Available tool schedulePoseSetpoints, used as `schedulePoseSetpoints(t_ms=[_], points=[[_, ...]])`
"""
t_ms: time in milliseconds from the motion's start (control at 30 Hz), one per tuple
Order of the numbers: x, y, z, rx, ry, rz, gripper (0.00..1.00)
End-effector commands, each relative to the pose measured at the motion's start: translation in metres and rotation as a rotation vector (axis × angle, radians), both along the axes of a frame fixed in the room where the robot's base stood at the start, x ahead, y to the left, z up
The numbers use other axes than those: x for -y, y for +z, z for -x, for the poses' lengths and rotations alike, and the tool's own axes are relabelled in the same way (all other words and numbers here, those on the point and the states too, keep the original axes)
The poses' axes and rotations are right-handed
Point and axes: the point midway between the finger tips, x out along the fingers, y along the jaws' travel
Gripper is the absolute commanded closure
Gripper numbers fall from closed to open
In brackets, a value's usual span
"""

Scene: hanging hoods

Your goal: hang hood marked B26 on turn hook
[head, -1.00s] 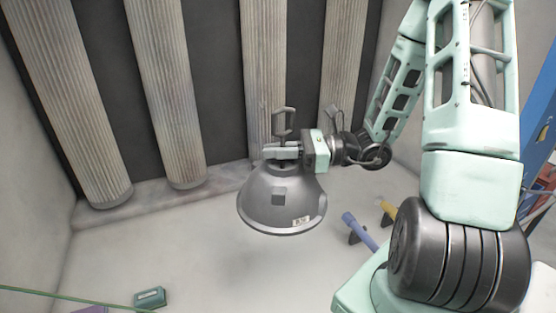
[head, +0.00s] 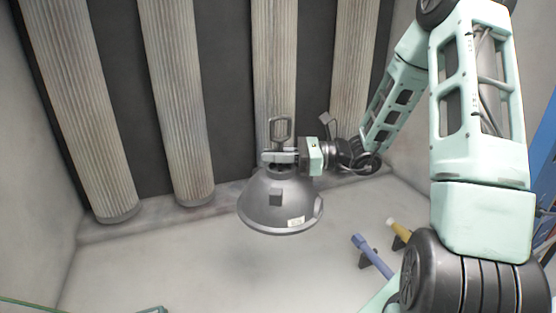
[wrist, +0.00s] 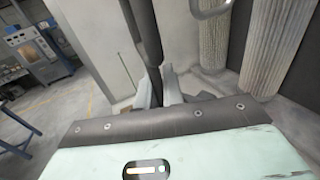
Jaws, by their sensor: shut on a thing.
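A grey bell-shaped hood (head: 262,212) hangs from my gripper (head: 278,157) in the head view. A small pale label (head: 296,221) is on its lower rim, but its marking is too small to read. A metal loop (head: 280,128) stands up above the hood's top. My gripper is shut on the hood's neck, just below the loop. The hood is about upright, with its wide mouth down, clear of the floor. In the wrist view, a dark upright bar (wrist: 145,40) runs to the gripper fingers (wrist: 162,85). The turn hook is not seen in either view.
Several ribbed columns (head: 177,100) stand along the back wall on a low ledge (head: 150,217). A blue cylinder (head: 372,256) and a yellow one (head: 398,229) are on the floor at right. The wrist view shows a machine (wrist: 30,50) and a stool (wrist: 18,130). Floor below the hood is clear.

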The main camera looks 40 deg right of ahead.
Motion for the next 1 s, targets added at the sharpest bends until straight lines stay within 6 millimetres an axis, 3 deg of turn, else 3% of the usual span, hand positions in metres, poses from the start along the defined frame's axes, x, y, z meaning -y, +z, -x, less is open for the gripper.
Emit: schedulePoseSetpoints(t_ms=[1000], points=[[0.0037,0.0,-0.0065,0.001,0.001,-0.001,1.0]])
